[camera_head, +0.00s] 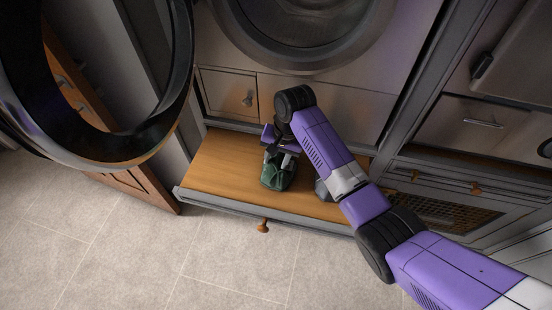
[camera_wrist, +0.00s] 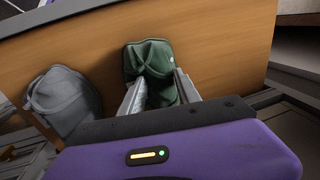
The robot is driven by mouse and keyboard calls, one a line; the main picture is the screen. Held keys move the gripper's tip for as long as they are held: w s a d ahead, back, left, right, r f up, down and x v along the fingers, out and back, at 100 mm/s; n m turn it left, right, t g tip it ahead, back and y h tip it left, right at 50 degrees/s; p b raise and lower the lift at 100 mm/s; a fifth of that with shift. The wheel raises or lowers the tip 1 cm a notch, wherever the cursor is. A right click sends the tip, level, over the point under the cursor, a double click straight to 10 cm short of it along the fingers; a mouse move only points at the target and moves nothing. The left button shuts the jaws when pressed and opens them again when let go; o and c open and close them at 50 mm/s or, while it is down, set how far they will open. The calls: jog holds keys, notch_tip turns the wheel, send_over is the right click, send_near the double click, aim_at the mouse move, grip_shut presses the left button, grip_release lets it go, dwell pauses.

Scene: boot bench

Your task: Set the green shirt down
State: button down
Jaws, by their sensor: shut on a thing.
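The green shirt (camera_head: 278,172) is a dark green crumpled bundle low over the wooden bench top (camera_head: 222,168) in the head view. In the wrist view the green shirt (camera_wrist: 153,62) lies between the two fingers of my gripper (camera_wrist: 162,88), which is shut on it. My gripper (camera_head: 282,150) points down at the bench in the head view, partly hidden by my wrist. I cannot tell whether the shirt's underside touches the wood.
A grey cloth bundle (camera_wrist: 62,98) lies on the bench beside the green shirt; in the head view it is partly behind my arm (camera_head: 323,190). A washing machine door (camera_head: 300,35) is above the bench. Bare wood is free left of the shirt in the head view.

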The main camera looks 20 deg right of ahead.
jog(key=shift+f, duration=0.15)
jog(key=c, duration=0.9)
grip_release()
jog(key=shift+o, duration=0.2)
notch_tip(320, 180, up, 12)
jog(key=s+d, duration=0.1)
jog(key=shift+s+d, duration=0.2)
jog(key=shift+d, duration=0.1)
